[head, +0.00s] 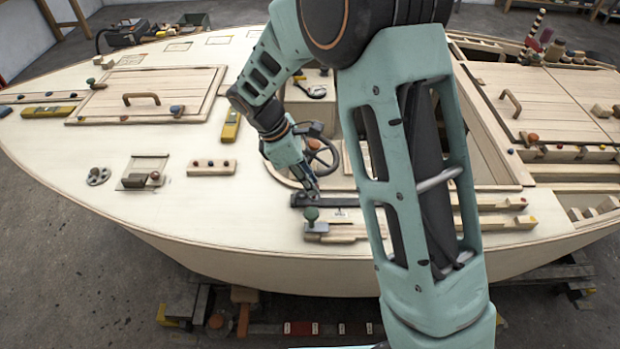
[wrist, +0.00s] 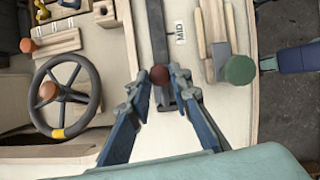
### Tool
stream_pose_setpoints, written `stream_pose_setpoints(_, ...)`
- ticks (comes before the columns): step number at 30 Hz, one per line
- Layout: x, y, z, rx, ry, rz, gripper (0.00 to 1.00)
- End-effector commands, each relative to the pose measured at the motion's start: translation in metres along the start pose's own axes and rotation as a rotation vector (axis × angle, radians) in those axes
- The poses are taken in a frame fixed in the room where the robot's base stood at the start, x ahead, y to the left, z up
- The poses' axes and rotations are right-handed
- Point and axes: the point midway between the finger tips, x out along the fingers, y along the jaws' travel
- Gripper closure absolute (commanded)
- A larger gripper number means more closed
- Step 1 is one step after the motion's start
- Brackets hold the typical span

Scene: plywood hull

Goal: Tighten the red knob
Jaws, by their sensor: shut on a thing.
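The red knob (wrist: 160,74) is a small dark red ball on a dark metal bar (wrist: 157,35). In the wrist view it sits between the two fingertips of my gripper (wrist: 160,88), which is shut on it. In the head view my gripper (head: 312,189) reaches down to the near deck edge, at the dark bar (head: 345,199). The red knob itself is hidden there by my fingers. Whether the knob is fully seated on the bar cannot be told.
A green knob (wrist: 241,70) stands right of the bar, beyond pale wooden strips and a MID label (wrist: 181,33). A steering wheel (wrist: 62,97) is to the left. Wooden hatches (head: 148,93) and small fittings lie on the deck.

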Motion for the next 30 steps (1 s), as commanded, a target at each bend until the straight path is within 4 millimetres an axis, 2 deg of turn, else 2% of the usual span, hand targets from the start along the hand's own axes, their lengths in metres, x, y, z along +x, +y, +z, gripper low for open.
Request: stream_pose_setpoints(30,0.0004,0.0096,0.0062,0.893,-0.001,-0.368,1.0)
